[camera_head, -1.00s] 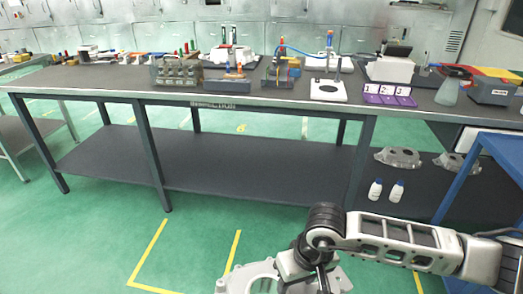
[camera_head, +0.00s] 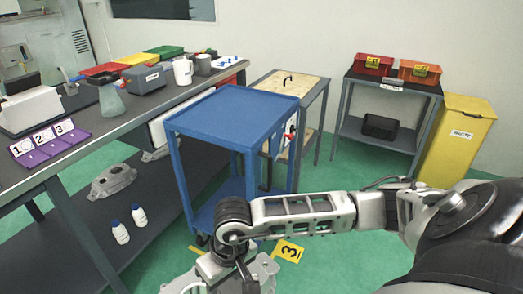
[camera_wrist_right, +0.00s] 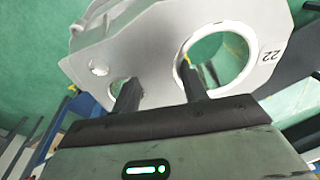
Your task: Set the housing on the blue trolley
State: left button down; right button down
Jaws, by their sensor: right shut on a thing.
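The housing is a pale grey aluminium casting (camera_wrist_right: 145,62) with a large round hole, smaller holes and the mark 22. My right gripper (camera_wrist_right: 160,84) is shut on it, with its dark fingers at the large hole and a smaller hole. In the head view only part of the housing (camera_head: 183,284) shows at the bottom edge, below my right wrist. The blue trolley (camera_head: 238,112) stands ahead, beyond my right arm. Its top tray looks empty, and its lower shelf is partly hidden by the arm. My left gripper is not in view.
A dark workbench (camera_head: 95,134) runs along the left, with another casting (camera_head: 113,180) and two white bottles (camera_head: 130,224) on its lower shelf. A wooden-topped table (camera_head: 292,88) stands behind the trolley. A yellow bin (camera_head: 458,140) stands at the right. Green floor is open between.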

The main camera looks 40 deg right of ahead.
aim_at(241, 109)
jog(key=z, duration=0.35)
jog(key=i, duration=0.65)
jog(key=z, duration=0.25)
